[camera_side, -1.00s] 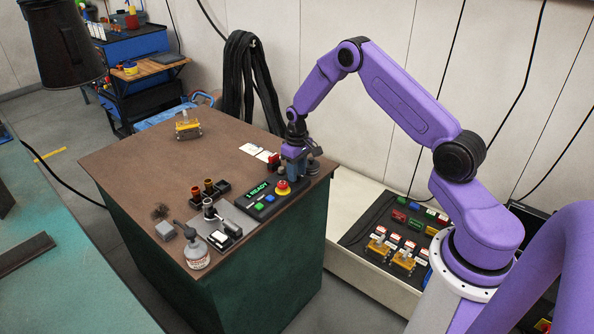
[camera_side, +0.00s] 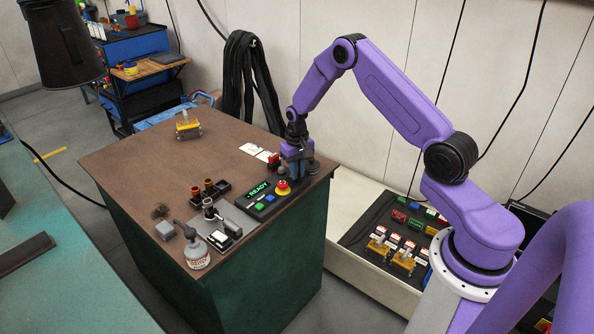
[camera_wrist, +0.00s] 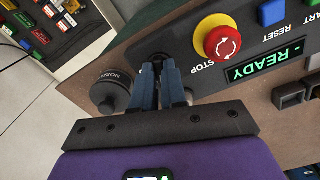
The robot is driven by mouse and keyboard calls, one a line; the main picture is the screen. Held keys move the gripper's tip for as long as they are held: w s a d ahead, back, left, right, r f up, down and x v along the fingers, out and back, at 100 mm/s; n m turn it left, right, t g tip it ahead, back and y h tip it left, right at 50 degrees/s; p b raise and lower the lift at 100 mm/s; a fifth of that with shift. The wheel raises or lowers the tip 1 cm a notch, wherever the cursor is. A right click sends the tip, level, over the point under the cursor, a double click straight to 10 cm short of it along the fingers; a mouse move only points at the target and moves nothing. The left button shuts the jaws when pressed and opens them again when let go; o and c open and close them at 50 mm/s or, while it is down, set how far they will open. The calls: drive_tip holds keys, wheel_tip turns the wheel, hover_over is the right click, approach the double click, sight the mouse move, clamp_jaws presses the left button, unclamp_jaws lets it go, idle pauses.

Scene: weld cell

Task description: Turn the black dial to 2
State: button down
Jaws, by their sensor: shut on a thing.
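The black dial (camera_wrist: 158,59) sits on the dark control panel, mostly hidden between my fingers in the wrist view. My gripper (camera_wrist: 164,72) has its blue fingers shut on it from above. The dial's pointer and numbers cannot be read. In the side view my gripper (camera_side: 297,172) is down at the right end of the panel (camera_side: 250,209), and the dial is hidden there.
A red stop button (camera_wrist: 222,42) on a yellow collar stands close beside my fingers. A green READY display (camera_wrist: 264,62) and blue and green buttons lie beyond it. A dark grey round canister (camera_wrist: 111,91) stands just left of my fingers.

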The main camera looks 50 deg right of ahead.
drive_tip(key=m, duration=0.4)
drive_tip(key=shift+m, duration=0.4)
idle(0.4)
drive_tip(key=c, duration=1.2)
unclamp_jaws()
drive_tip(key=shift+r, duration=0.1)
wheel_tip(320, 180, up, 17)
drive_tip(key=shift+r, duration=0.15)
